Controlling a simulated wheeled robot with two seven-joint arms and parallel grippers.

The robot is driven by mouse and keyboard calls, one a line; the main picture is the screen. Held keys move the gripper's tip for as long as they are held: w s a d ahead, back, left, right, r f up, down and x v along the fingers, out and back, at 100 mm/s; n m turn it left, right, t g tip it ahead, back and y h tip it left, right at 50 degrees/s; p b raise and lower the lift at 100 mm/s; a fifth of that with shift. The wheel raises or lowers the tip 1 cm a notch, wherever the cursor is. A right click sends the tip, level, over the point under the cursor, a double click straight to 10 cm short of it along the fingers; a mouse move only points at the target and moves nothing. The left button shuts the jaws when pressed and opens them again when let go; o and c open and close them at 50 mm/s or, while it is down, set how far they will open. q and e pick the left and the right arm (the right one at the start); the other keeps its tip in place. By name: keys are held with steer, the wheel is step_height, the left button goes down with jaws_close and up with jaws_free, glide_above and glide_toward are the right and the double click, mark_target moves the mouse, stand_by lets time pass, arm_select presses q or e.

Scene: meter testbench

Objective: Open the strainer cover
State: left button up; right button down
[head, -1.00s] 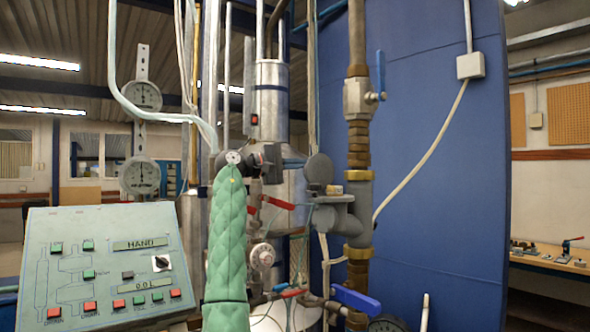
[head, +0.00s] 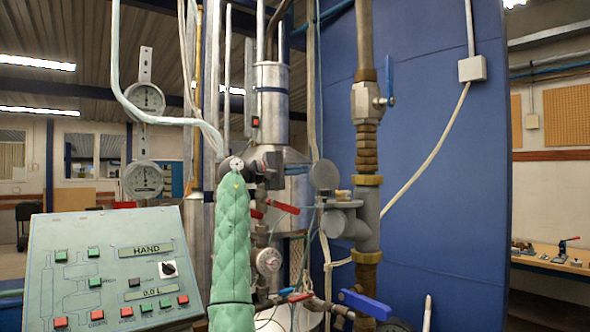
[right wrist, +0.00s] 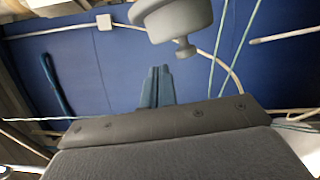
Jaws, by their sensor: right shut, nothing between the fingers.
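The grey strainer (head: 345,222) sits on the vertical pipe right of centre in the head view. My right gripper (head: 298,169) is just left of the cover in the head view, small and partly lost among pipes. In the right wrist view its bluish fingers (right wrist: 157,88) are together and empty, apart from the cover in the picture. My left gripper is not in view.
A control panel (head: 110,270) stands at lower left, with two round gauges (head: 143,180) above it. Red-handled valves (head: 283,207) and a blue lever (head: 364,304) crowd the pipes near the strainer. A blue wall (head: 440,180) stands behind; the space before it at right looks mostly clear.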

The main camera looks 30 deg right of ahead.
arm_select(q)
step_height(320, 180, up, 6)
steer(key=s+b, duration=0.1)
steer(key=b, duration=0.2)
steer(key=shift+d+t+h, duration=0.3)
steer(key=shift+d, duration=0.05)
arm_select(e)
steer(key=w+a, duration=0.2)
steer(key=a, duration=0.8)
steer(key=shift+a+f, duration=0.15)
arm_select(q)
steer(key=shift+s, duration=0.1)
arm_select(e)
steer(key=shift+w+f, duration=0.1)
